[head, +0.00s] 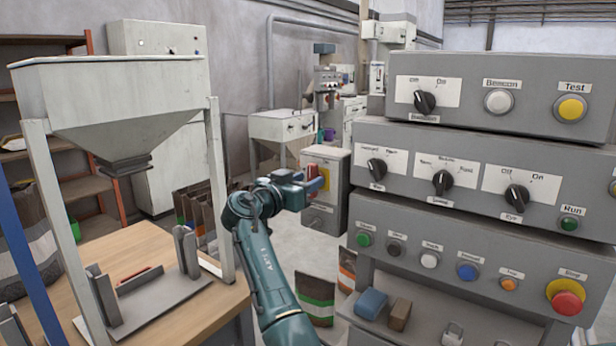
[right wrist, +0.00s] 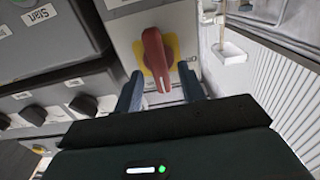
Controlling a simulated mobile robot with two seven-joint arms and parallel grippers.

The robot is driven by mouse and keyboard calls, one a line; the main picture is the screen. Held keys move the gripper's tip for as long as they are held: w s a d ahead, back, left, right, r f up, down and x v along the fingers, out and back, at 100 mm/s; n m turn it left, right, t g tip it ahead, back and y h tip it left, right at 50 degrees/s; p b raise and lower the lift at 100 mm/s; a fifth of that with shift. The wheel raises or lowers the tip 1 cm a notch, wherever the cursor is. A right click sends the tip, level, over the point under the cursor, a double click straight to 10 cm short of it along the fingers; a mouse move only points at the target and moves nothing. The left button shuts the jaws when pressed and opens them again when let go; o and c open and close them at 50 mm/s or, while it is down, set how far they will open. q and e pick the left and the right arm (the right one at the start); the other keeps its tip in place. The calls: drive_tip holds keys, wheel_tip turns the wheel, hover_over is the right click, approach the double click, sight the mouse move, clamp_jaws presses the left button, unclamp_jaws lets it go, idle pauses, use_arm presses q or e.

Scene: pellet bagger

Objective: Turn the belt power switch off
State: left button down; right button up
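A red rotary handle on a yellow plate, which looks like the belt power switch (right wrist: 155,58), is on the front of a grey box (head: 323,205) in the middle of the head view. In the right wrist view the handle's white-marked end points toward my gripper. My right gripper (right wrist: 160,88) is open, with one finger on each side of that end and a gap visible on both sides. In the head view my right gripper (head: 312,183) is at the box's front and partly hides the switch. I cannot read its label. My left gripper is not in view.
A stacked grey control panel (head: 480,144) with knobs and buttons stands close on the right. A hopper (head: 120,100) on a frame stands over a wooden table (head: 150,245) at left. Bags (head: 316,292) stand on the floor below my right arm.

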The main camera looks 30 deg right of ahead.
drive_tip(key=shift+w+d, duration=0.25)
drive_tip(key=shift+d, duration=0.35)
drive_tip(key=shift+c, duration=0.6)
drive_tip(key=c, duration=0.5)
